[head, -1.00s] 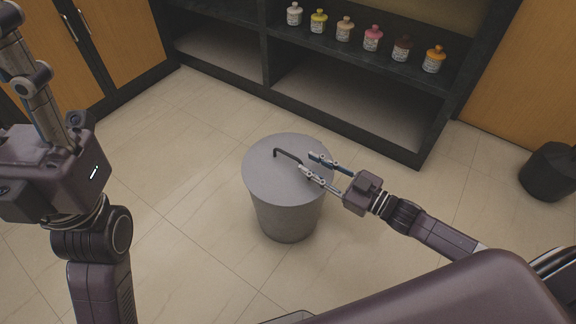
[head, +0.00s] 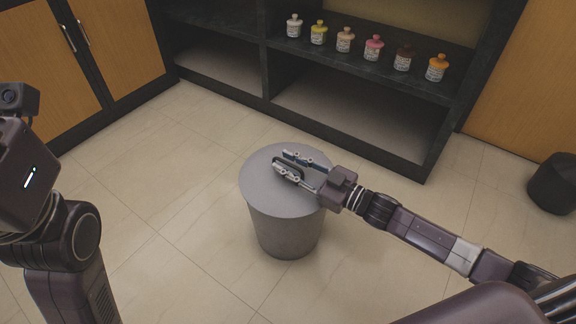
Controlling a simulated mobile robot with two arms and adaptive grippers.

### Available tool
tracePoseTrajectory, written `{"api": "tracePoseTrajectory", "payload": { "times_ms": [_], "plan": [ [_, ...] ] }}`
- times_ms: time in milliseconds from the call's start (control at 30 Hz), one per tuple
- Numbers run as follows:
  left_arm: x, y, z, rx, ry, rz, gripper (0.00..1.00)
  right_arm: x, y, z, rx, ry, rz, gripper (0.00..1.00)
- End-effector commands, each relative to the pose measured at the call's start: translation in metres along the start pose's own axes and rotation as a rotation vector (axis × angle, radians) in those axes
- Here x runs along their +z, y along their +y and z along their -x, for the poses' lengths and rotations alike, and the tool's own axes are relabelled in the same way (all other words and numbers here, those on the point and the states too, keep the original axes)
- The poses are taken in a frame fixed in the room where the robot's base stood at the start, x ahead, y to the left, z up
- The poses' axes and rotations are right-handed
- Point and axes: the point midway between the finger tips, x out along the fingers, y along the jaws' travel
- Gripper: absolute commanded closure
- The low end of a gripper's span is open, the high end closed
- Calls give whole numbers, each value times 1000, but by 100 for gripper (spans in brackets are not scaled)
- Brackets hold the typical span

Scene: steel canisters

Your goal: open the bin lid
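The grey round bin (head: 287,232) stands upright on the tiled floor in the middle of the head view. Its flat lid (head: 265,192) is on, with a dark bent handle on top, now mostly hidden by my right gripper. My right gripper (head: 280,161) comes in from the right, low over the lid. Its two fingers are apart, and the dark handle shows between them. I cannot tell whether either finger touches it. My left arm stands at the left edge; its gripper is not in view.
A dark shelf unit (head: 350,117) stands behind the bin, with several small labelled bottles (head: 373,48) on it. Wooden cabinet doors (head: 112,40) are at the upper left. A black container (head: 553,184) stands at the right. The floor left of the bin is clear.

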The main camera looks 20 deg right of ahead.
Motion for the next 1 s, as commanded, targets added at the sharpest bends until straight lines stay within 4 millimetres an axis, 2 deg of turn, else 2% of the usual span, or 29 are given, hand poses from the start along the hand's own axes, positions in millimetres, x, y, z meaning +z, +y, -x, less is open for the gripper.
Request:
{"api": "tracePoseTrajectory", "payload": {
  "times_ms": [233,467,1000],
  "plan": [
    [0,0,-1,1,1,0,60,0,0,-1,0,0,0,75],
    [0,0,-1,1,1,0,60,0,0,0,0,0,0,100],
    [-1,0,-4,0,6,1,60,-3,2,0,0,0,-10,100]
  ]
}}
